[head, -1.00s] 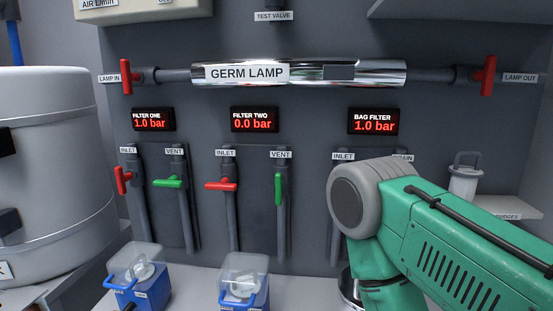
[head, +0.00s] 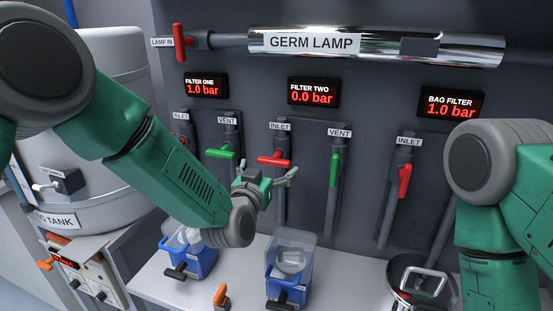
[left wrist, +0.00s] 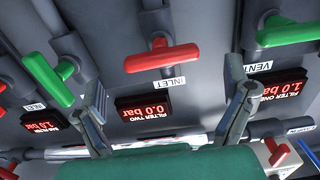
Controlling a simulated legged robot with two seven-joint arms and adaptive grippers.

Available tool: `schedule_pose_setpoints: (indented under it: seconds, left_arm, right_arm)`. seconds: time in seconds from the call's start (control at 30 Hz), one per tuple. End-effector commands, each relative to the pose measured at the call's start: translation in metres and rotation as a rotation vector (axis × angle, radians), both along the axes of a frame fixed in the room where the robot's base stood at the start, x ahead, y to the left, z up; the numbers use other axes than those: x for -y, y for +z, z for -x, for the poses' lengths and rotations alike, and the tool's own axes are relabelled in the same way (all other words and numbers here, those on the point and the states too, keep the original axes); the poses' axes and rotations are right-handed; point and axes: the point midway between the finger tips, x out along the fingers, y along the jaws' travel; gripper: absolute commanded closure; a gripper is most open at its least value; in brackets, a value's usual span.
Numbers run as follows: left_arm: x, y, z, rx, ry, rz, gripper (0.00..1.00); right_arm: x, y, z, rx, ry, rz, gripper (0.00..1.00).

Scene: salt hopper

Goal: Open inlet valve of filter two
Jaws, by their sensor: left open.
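The inlet valve of filter two has a red handle (head: 273,160), lying crosswise to its pipe, under the filter two display (head: 313,92) reading 0.0 bar. In the left wrist view the red handle (left wrist: 162,57) is in the middle, seen between and beyond my fingers. My left gripper (head: 268,177) is open and empty, just below and in front of the handle; I cannot tell the exact gap. Its fingers (left wrist: 166,78) also show spread in the left wrist view. The green vent handle of filter two (head: 335,170) stands along its pipe. My right gripper is out of view; only its arm shows.
Green filter one vent handle (head: 219,154) is left of the gripper. The red bag filter inlet handle (head: 405,181) is near my right arm. Blue clear-lidded units (head: 287,290) stand on the white shelf below. A large tank (head: 103,190) is at left.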

Motion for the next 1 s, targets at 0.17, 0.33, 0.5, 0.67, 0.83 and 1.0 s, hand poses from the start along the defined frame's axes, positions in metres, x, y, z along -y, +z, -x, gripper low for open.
schedule_pose_setpoints:
  seconds: [0.17, 0.33, 0.5, 0.67, 0.83, 1.0]
  left_arm:
    - [0.011, 0.0, -0.026, 0.0, 0.0, 0.0, 0.06]
    - [0.016, 0.0, -0.039, 0.001, 0.0, -0.002, 0.06]
    - [0.018, 0.0, -0.043, -0.001, -0.001, -0.003, 0.06]
    - [0.017, 0.0, -0.043, -0.001, -0.001, -0.003, 0.06]
    - [0.016, 0.0, -0.043, -0.001, -0.001, -0.001, 0.53]
    - [0.016, 0.0, -0.043, -0.001, -0.001, 0.0, 0.53]
  right_arm:
    - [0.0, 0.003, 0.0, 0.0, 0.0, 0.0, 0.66]
    - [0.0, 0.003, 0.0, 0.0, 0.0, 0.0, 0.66]
    - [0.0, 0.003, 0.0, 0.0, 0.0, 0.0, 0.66]
    - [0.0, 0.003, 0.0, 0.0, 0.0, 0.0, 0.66]
    - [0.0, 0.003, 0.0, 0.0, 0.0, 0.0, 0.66]
    - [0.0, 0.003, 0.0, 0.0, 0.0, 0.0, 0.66]
